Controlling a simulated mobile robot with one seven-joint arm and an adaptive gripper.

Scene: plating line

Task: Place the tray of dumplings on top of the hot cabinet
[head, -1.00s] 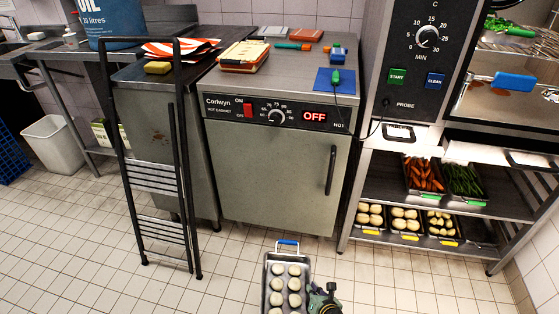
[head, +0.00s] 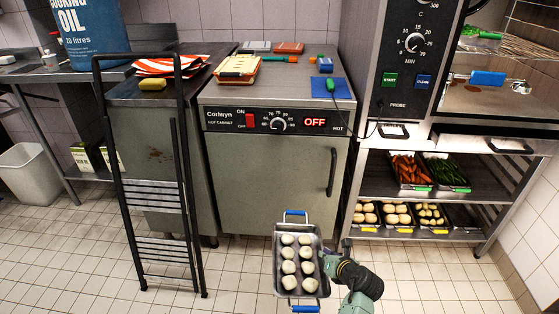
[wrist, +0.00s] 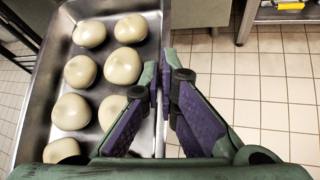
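The tray of dumplings (head: 278,266) is a metal pan with blue end handles, holding several pale round dumplings (head: 288,253). It is held level in front of the hot cabinet (head: 270,185), clear of it and lower than its top. My gripper (wrist: 160,85) is shut on the tray's right side wall, one finger on each side of the rim; the tray also fills the left of the wrist view (wrist: 45,95). The cabinet's steel top (head: 290,85) has bare steel in its middle and front. Its display reads OFF and its door is shut.
On the cabinet top are a stack of orange-edged pads (head: 238,69), a blue mat (head: 333,88) with a green-handled probe (head: 331,84), and several items along the back. A black folding step stool (head: 150,195) stands at left. A shelf rack (head: 375,185) stands at right.

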